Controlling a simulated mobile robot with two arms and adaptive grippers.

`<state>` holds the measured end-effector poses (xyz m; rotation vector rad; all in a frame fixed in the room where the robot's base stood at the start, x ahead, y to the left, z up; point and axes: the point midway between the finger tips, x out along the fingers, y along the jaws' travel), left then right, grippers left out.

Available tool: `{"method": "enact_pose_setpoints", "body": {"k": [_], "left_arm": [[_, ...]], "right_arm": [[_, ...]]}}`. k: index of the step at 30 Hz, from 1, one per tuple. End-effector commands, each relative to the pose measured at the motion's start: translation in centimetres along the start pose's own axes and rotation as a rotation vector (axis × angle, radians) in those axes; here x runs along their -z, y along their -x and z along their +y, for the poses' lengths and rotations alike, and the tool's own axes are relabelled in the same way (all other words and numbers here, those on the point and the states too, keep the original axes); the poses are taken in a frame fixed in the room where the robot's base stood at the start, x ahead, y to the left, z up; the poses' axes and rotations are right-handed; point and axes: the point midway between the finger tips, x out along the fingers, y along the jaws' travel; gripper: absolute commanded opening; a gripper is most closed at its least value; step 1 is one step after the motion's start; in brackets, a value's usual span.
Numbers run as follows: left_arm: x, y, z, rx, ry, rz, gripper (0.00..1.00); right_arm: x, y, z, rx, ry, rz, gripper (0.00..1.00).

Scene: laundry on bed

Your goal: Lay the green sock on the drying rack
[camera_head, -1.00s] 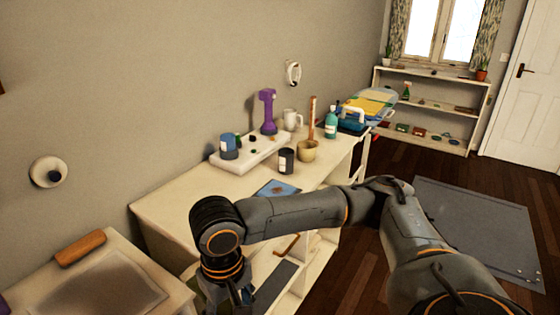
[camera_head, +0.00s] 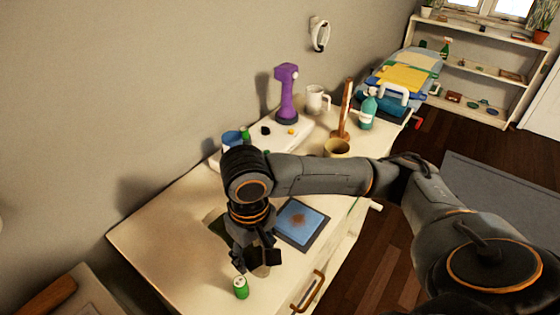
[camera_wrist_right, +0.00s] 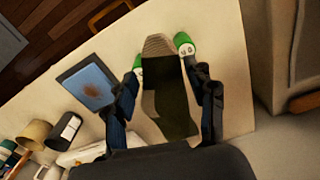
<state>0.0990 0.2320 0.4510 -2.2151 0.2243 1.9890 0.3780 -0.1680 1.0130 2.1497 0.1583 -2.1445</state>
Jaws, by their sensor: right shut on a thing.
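My right gripper (camera_head: 254,262) hangs low over the pale worktop. In the wrist view my right gripper (camera_wrist_right: 163,78) is shut on the green sock (camera_wrist_right: 170,100), a dark olive strip between its fingers with a grey ribbed end. In the head view the sock (camera_head: 219,226) shows as an olive patch behind the wrist; most of it is hidden. A bright green piece with white marks (camera_head: 241,287) is by the fingertips; it also shows in the wrist view (camera_wrist_right: 184,44). I cannot make out a drying rack for sure. My left gripper is not in view.
A blue panel (camera_head: 302,222) lies just right of my gripper. Behind stand a tan pot (camera_head: 337,148), a purple device (camera_head: 287,92), a white mug (camera_head: 317,98) and a teal bottle (camera_head: 368,108). The worktop's left part (camera_head: 150,235) is clear.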

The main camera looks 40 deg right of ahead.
Motion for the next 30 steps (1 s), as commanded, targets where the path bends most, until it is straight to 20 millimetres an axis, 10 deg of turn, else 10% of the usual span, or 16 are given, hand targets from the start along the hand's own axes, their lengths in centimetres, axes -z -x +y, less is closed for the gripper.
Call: {"method": "enact_pose_setpoints", "body": {"k": [11,30], "left_arm": [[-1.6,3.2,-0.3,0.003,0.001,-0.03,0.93],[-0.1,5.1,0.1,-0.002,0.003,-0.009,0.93]], "right_arm": [[0.1,1.0,-0.8,0.011,0.059,-0.013,0.25],[9.9,-7.4,6.2,0.011,0.061,-0.014,0.25]]}}
